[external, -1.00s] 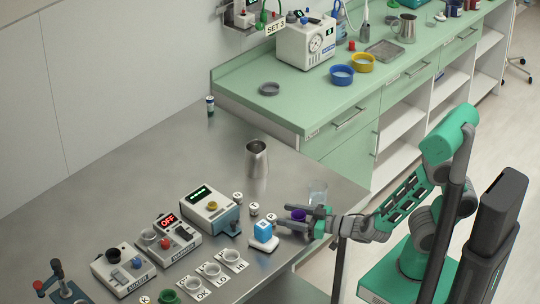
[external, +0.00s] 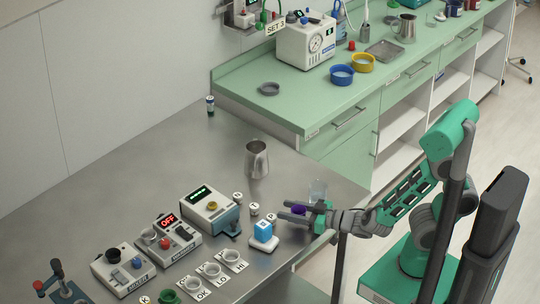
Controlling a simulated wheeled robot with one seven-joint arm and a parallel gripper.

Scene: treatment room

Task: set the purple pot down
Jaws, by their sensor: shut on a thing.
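The purple pot (external: 298,210) is small and sits between the fingers of my gripper (external: 295,210), near the right front part of the steel table (external: 150,180). My gripper is shut on it and reaches in from the right. The fingers hide part of the pot. I cannot tell whether the pot touches the table or is held just above it.
A metal jug (external: 256,158) stands farther back. Devices and cups on cards fill the front left. The table's middle is clear.

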